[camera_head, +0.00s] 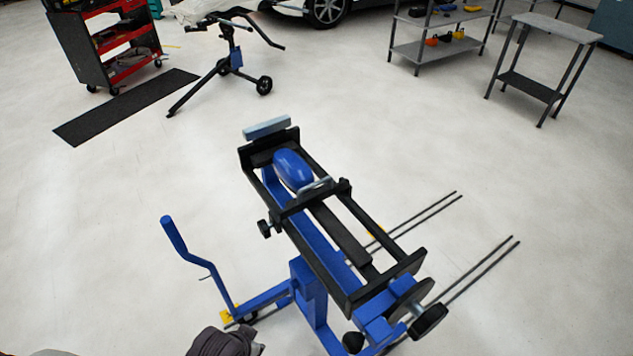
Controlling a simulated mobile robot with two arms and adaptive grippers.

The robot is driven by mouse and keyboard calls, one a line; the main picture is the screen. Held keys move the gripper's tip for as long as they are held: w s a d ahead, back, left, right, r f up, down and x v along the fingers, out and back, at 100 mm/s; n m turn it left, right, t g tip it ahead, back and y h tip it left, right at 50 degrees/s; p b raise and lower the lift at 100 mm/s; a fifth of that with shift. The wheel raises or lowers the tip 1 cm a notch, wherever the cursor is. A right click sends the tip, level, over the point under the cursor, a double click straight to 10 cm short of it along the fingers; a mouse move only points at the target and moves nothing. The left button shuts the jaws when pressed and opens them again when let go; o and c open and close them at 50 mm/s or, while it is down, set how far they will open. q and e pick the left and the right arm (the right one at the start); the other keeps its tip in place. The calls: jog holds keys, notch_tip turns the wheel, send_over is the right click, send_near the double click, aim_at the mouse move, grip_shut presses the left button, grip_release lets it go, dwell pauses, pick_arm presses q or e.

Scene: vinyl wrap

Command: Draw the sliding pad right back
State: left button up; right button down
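A blue stand with a long black rail frame (385,230) stands in the middle of the floor, tilted across the view. A rounded blue pad (292,168) sits between the rails near the far end. A black crosspiece (312,200) with a grey metal handle (315,188) and side knobs spans the rails just nearer than the blue pad. I cannot tell for sure which part is the sliding pad. What looks like my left gripper (225,342) shows dark grey at the bottom edge, apart from the rails; its fingers are not clear. My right gripper is not in view.
A pale blue block (266,127) tops the frame's far end. A bent blue lever (190,255) rises at left. Thin dark rods (480,272) extend right near the floor. Open floor surrounds the stand.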

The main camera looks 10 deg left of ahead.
pick_arm(q)
jog(key=w+r+m+t+h, duration=0.2)
jog(key=w+r+m+t, duration=0.3)
jog(key=w+r, duration=0.7)
jog(key=m+t+h, duration=0.5)
jog(key=m, duration=0.4)
send_near(313, 187)
jog(key=p+x, duration=0.2)
jog(key=x, duration=0.9)
jog(key=shift+w, duration=0.2)
grip_shut()
jog(key=shift+d, duration=0.1)
